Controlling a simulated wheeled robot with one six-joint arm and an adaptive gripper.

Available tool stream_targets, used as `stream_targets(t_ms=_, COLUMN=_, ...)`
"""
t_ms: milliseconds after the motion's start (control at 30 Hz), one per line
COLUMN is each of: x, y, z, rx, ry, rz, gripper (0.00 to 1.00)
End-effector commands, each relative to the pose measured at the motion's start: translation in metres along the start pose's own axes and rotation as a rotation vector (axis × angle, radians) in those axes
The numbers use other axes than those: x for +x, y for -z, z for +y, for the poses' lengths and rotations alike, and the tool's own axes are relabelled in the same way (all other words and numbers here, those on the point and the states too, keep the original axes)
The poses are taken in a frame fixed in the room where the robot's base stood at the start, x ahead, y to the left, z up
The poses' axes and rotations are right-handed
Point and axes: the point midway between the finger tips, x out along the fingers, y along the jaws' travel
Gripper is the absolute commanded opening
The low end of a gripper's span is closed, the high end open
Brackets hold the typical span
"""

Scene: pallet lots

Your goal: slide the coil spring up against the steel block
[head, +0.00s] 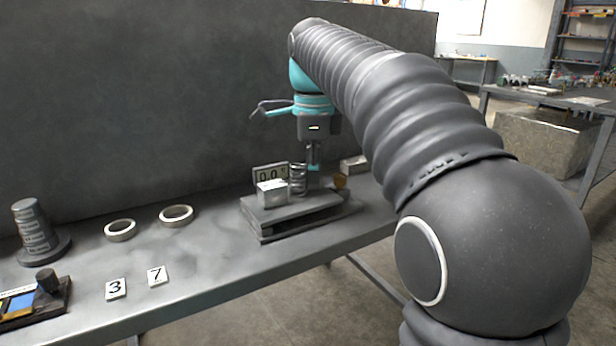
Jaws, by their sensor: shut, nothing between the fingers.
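A coil spring (298,179) stands upright on the platform of a scale (290,220). A bright steel block (272,194) sits on the same platform, just left of the spring and a little nearer to me. Any gap between block and spring is too small to judge here. My gripper (313,183) points down, shut and empty, close on the right side of the spring. I cannot tell whether its fingertips touch the spring.
A brass piece (340,182) is right of my gripper. Another pale block (354,165) lies behind the scale. The scale display (270,173) stands behind the steel block. Two rings (176,215), number tiles (157,276) and a stepped weight (36,232) are left on the bench.

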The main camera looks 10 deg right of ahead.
Motion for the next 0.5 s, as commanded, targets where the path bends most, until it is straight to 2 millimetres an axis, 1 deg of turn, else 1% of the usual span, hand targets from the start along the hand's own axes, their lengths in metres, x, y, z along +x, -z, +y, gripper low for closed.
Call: stream_targets(t_ms=500, x=0.0, y=-0.0048, z=0.0027, rx=-0.001, ry=0.0, rz=0.0, gripper=0.0)
